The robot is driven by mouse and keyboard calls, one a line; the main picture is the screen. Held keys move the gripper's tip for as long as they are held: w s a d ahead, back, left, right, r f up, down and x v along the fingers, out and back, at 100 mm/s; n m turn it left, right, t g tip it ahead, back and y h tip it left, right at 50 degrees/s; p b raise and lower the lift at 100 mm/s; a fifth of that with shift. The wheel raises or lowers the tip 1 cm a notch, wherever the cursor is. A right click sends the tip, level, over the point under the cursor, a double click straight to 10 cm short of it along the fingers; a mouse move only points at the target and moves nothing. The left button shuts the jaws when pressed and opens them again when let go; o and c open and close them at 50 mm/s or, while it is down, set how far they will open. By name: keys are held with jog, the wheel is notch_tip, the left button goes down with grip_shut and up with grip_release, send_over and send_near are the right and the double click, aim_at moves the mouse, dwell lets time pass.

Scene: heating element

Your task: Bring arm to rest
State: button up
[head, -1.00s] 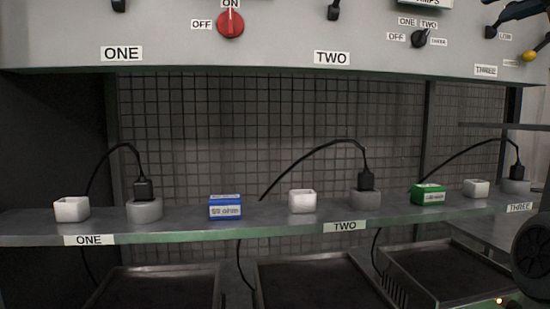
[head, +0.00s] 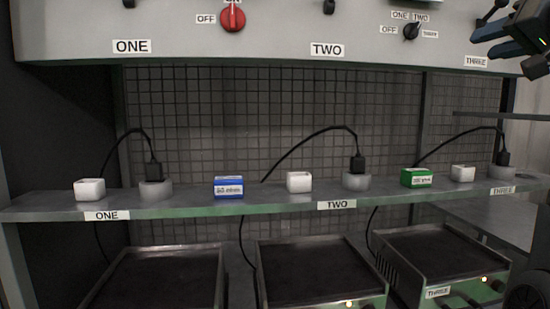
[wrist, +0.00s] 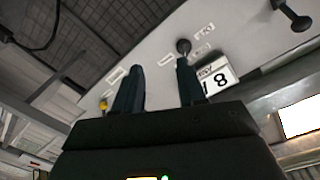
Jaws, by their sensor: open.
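My gripper (head: 495,25) shows at the upper right edge of the head view, in front of the right end of the control panel (head: 270,30). In the wrist view my gripper (wrist: 157,85) has its two dark fingers apart with nothing between them. Beyond the fingers are the panel's labels, a dark knob (wrist: 183,46) and a white display reading a digit that looks like 8 (wrist: 215,77). The gripper appears apart from the panel. Part of my arm is cut off by the frame edge.
A shelf (head: 270,203) holds a blue box (head: 228,187), a green box (head: 416,178), white blocks and plugs with black cords. A red knob (head: 233,19) is on the panel. Green-fronted trays (head: 315,270) stand below, two showing lit orange lights.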

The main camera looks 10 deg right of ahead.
jog(key=s+a+f+g+h, duration=0.1)
jog(key=a+f, duration=0.2)
jog(key=f, duration=1.5)
jog(key=s+a+f+g+h, duration=0.1)
jog(key=a+f, duration=0.3)
jog(key=f, duration=1.5)
jog(key=s+a+f+n, duration=0.1)
jog(key=s+a+f, duration=0.4)
jog(key=s, duration=0.4)
jog(key=s+a+f+n, duration=0.1)
jog(key=s+a+f, duration=0.1)
jog(key=s+f, duration=0.6)
jog(key=s+a+f+n, duration=0.1)
jog(key=s+a+f, duration=0.4)
jog(key=s, duration=0.4)
jog(key=s+a+r+n+y, duration=0.1)
jog(key=s+a, duration=0.1)
jog(key=s, duration=0.7)
jog(key=s+a+r+n+g+y, duration=0.1)
jog(key=s+n, duration=0.1)
jog(key=s, duration=0.8)
jog(key=shift+s+a+r, duration=0.25)
jog(key=shift+a+r, duration=0.15)
